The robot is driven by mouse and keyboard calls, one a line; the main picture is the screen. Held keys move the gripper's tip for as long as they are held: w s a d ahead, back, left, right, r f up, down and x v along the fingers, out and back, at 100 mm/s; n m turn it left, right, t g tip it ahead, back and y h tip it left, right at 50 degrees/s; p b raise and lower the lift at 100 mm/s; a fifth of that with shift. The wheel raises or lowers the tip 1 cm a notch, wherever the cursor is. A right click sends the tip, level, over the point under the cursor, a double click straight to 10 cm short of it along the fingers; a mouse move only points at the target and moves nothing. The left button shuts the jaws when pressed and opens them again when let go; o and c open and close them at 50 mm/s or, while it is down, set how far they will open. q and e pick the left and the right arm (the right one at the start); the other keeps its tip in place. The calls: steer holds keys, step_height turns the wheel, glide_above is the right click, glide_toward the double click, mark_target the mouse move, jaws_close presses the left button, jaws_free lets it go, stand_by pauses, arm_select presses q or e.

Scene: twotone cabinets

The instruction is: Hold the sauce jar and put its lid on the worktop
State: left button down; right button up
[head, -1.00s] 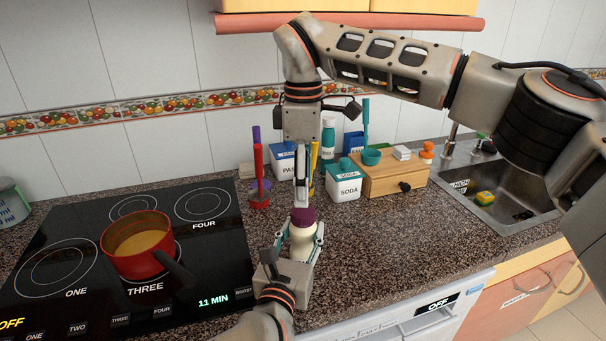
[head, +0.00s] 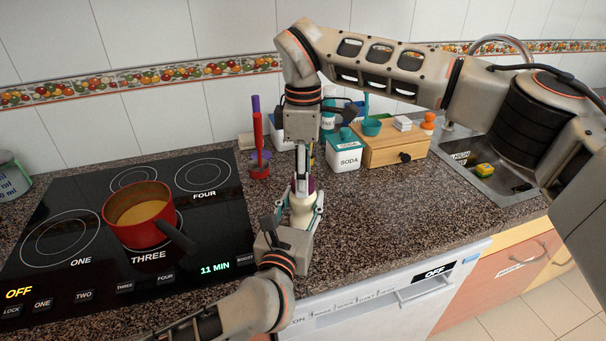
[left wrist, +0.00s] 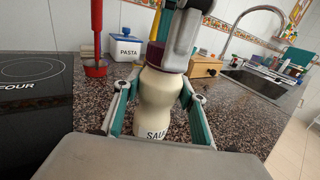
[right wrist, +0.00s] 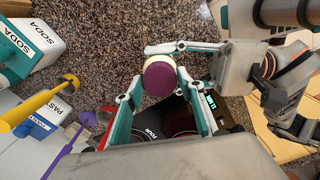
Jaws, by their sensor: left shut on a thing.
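The sauce jar (head: 302,213) is cream with a purple lid (right wrist: 158,77) on top, and stands upright at the worktop's front, right of the hob. My left gripper (left wrist: 158,92) is shut on the jar's body, one finger on each side. "SAU" shows on the jar's label in the left wrist view. My right gripper (head: 302,180) points down from above, its fingers around the lid. In the right wrist view its fingers stand apart on either side of the lid, with little or no gap. One finger partly hides the lid in the head and left wrist views.
The speckled worktop (head: 400,215) has bare room right of the jar. A red pot (head: 138,225) sits on the black hob (head: 60,275). A SODA canister (head: 344,155), a wooden box (head: 393,150) and a red utensil (head: 259,150) stand behind. The sink (head: 500,185) is right.

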steer(key=n, duration=0.5)
steer(key=shift+n, duration=0.4)
steer(key=n, duration=2.8)
steer(key=shift+r, duration=0.1)
steer(key=n, duration=0.9)
steer(key=shift+s+n, duration=0.1)
steer(key=shift+n, duration=0.2)
steer(key=shift+r, duration=0.1)
